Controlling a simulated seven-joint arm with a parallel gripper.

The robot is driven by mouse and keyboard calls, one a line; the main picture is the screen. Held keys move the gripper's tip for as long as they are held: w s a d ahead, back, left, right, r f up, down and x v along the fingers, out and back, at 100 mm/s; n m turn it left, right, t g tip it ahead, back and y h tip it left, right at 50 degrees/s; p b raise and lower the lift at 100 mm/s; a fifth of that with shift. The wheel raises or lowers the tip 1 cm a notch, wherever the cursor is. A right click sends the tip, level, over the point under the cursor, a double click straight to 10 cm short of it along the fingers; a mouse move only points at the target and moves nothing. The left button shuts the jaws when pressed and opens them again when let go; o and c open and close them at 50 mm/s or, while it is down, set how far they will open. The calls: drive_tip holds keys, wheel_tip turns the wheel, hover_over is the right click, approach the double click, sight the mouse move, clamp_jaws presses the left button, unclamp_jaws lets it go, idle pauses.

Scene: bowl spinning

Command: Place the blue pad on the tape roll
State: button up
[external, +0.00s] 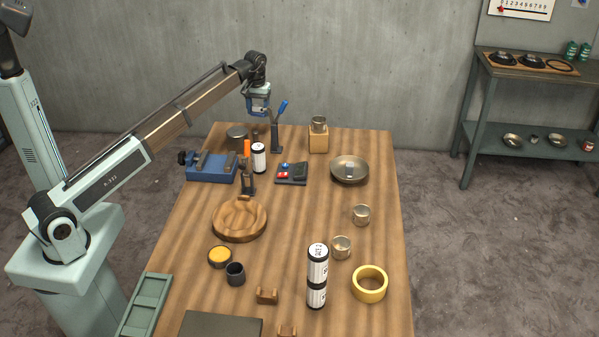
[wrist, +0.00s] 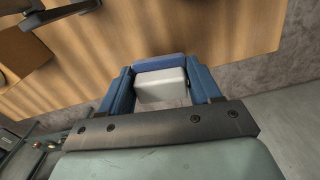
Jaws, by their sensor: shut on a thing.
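My gripper (external: 259,106) is raised over the far left part of the table. In the wrist view its two blue fingers (wrist: 161,78) are shut on a block with a pale grey-white face and a blue strip along its far side. I take this for the blue pad (wrist: 159,62). In the external view the held pad is too small to tell apart from the blue-and-white gripper. The tape roll (external: 385,288) is a yellow ring lying flat near the right front of the table, well away from my gripper.
A clamp with a blue handle (external: 282,108) stands close to my gripper. A blue vise (external: 212,173), wooden bowl (external: 240,228) and metal bowl (external: 350,177) are on the table (external: 305,213). White-and-black cylinders (external: 317,270) and a metal cup (external: 341,248) stand left of the tape roll.

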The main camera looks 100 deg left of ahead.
drive_tip(key=shift+w+r, duration=0.1)
drive_tip(key=shift+r, duration=0.45)
drive_tip(key=w+r+n, duration=0.2)
drive_tip(key=w+r, duration=0.3)
drive_tip(key=w, duration=0.6)
drive_tip(key=w+d+r+m, duration=0.1)
drive_tip(key=w+d+m, duration=0.1)
drive_tip(key=w+d, duration=0.55)
drive_tip(key=w+d+m, duration=0.3)
drive_tip(key=w+d, duration=0.5)
drive_tip(key=d, duration=0.4)
drive_tip(key=w+d+m, duration=0.3)
drive_tip(key=w+d, duration=0.5)
drive_tip(key=d, duration=0.4)
drive_tip(key=m, duration=1)
approach(368, 279)
drive_tip(key=shift+f, duration=3.2)
drive_tip(key=shift+f, duration=0.2)
